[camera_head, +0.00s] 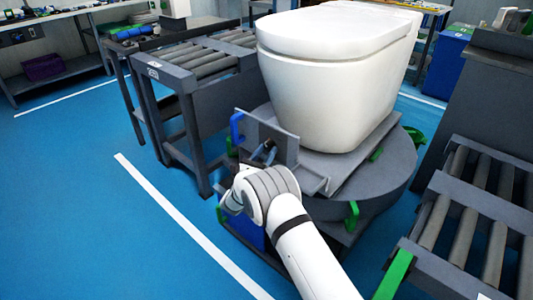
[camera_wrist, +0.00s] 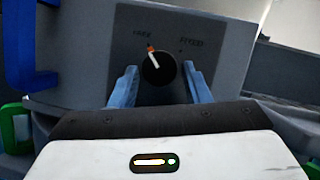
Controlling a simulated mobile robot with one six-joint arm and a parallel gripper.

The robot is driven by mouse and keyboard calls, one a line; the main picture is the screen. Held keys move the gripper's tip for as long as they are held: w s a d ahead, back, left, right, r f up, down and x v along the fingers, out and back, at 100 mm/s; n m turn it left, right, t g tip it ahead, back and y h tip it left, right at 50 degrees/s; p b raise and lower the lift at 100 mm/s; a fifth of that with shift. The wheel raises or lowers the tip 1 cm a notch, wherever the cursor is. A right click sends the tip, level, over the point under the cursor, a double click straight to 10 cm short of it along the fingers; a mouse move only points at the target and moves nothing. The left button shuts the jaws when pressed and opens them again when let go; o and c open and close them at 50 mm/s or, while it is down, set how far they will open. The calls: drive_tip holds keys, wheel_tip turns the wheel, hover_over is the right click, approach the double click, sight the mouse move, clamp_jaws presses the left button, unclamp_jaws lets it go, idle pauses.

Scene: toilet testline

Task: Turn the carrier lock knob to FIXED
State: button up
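The carrier lock knob (camera_wrist: 158,68) is a round black dial on a grey panel (camera_wrist: 215,30) in the wrist view. Its white pointer with an orange tip points up and slightly left, toward the left label, which seems to read FREE (camera_wrist: 142,34). The right label, which seems to read FIXED (camera_wrist: 191,42), is blurred. My gripper (camera_wrist: 160,78) is open, with one blue-grey finger on each side of the knob. Gaps show between fingers and knob at this angle. In the head view my gripper (camera_head: 264,152) is at the panel (camera_head: 283,147), and the knob is hidden.
A white toilet (camera_head: 325,85) stands on the carrier plate (camera_head: 345,160) above a round grey turntable (camera_head: 395,178). A blue handle (camera_head: 237,128) is left of the panel. Roller conveyors stand at left (camera_head: 190,62) and right (camera_head: 470,225). Blue floor is clear at lower left.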

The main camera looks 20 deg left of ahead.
drive_tip(key=c, duration=0.7)
drive_tip(key=shift+o, duration=0.2)
